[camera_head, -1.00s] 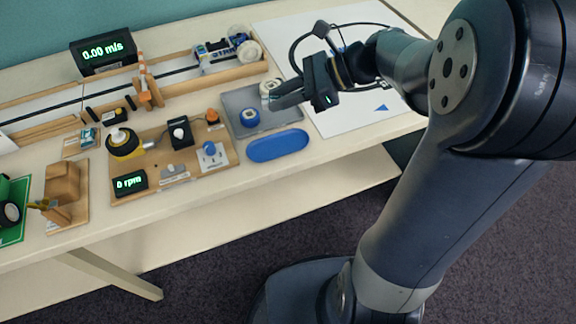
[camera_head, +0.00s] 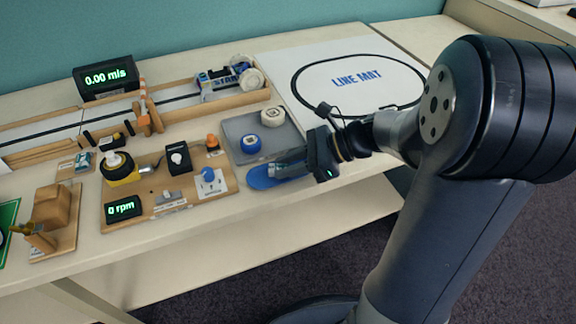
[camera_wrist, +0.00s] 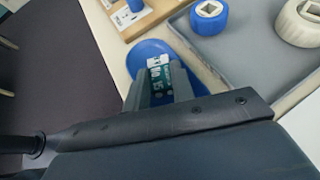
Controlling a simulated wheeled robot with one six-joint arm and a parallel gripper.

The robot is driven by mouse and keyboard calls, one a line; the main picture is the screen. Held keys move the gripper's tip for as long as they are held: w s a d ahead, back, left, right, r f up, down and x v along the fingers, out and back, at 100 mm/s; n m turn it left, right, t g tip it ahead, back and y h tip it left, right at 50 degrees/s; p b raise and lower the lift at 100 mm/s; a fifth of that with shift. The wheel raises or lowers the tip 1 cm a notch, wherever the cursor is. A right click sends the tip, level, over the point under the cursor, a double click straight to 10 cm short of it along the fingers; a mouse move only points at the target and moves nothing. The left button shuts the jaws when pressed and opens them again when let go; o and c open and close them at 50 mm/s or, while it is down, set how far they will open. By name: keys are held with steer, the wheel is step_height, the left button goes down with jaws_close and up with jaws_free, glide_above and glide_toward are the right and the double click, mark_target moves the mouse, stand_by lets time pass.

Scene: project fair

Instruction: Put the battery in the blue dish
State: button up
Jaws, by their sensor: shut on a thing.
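The blue dish (camera_head: 262,181) lies near the front edge of the table, in front of the grey tray. My gripper (camera_head: 280,172) is over the dish, its fingers pointing left across it. In the wrist view the gripper (camera_wrist: 160,88) is shut on the battery (camera_wrist: 158,75), a small green and white block with printed marks. The blue dish (camera_wrist: 150,50) shows behind and around the battery there. I cannot tell whether the battery touches the dish floor. My gripper hides the right part of the dish in the head view.
A grey tray (camera_head: 287,137) holding a blue wheel (camera_head: 250,144) and a cream wheel (camera_head: 272,117) lies just behind the dish. A wooden motor board (camera_head: 223,187) stands to the left. The line mat (camera_head: 345,72) covers the back right of the table.

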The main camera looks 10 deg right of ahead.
steer(key=o, duration=0.7)
steer(key=shift+f, duration=0.1)
steer(key=shift+r, duration=0.25)
steer(key=p+v, duration=0.3)
steer(key=v, duration=0.9)
steer(key=shift+s+f, duration=0.1)
steer(key=shift+f, duration=0.05)
